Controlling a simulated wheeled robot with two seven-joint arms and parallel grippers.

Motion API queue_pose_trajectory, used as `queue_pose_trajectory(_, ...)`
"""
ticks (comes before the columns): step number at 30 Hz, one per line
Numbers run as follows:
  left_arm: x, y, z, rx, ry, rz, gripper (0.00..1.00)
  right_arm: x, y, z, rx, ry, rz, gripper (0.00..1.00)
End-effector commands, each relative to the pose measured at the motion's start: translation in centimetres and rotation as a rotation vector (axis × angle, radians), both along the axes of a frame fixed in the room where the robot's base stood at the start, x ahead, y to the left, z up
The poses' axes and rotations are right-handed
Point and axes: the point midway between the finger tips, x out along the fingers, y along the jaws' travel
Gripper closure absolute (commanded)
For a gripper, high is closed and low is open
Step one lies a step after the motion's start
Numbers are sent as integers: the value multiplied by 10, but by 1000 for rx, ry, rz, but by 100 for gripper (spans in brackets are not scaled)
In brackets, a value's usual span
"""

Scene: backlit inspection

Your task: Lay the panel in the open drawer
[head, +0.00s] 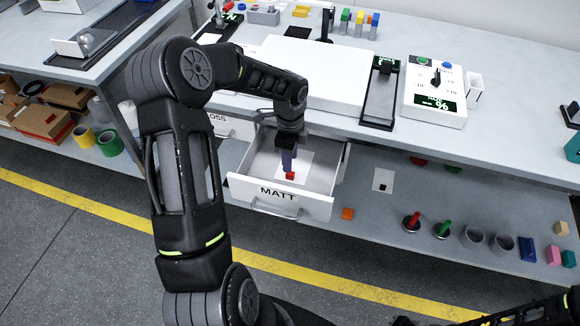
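The drawer marked MATT (318,209) is pulled out below the bench top. A pale square panel (304,161) with a small red block (291,176) on it is inside the drawer. Whether the panel rests flat on the drawer floor or is slightly above it, I cannot tell. My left gripper (289,165) points down into the drawer, its purplish fingers right at the red block. The fingers overlap in this view, so their gap is hidden. At the bottom right only dark parts of my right arm show; its gripper does not.
A second drawer (232,127), marked with lettering ending OSS, is left of the open one. The bench top (520,107) holds a white plate (318,72) and a dial box (434,93). The lower shelf carries another pale square (383,180), stamps and small blocks.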

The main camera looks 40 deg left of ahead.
Motion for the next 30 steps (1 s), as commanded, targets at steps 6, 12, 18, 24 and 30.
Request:
queue_pose_trajectory(6, 1, 0, 45, 1, -4, -1, 63, 0, 0, -2, 0, 0, 0, 100)
queue_pose_trajectory(12, 0, -1, 65, -1, 0, -1, 63, 0, 0, -3, 0, 0, 0, 100)
queue_pose_trajectory(18, 0, -1, 67, -1, 1, -1, 63, 0, 0, -3, 0, 0, 0, 100)
queue_pose_trajectory(24, 0, -1, 67, -1, 1, -1, 63, 0, 0, -3, 0, 0, 0, 100)
queue_pose_trajectory(30, 0, -1, 67, -1, 1, -1, 63, 0, 0, -3, 0, 0, 0, 100)
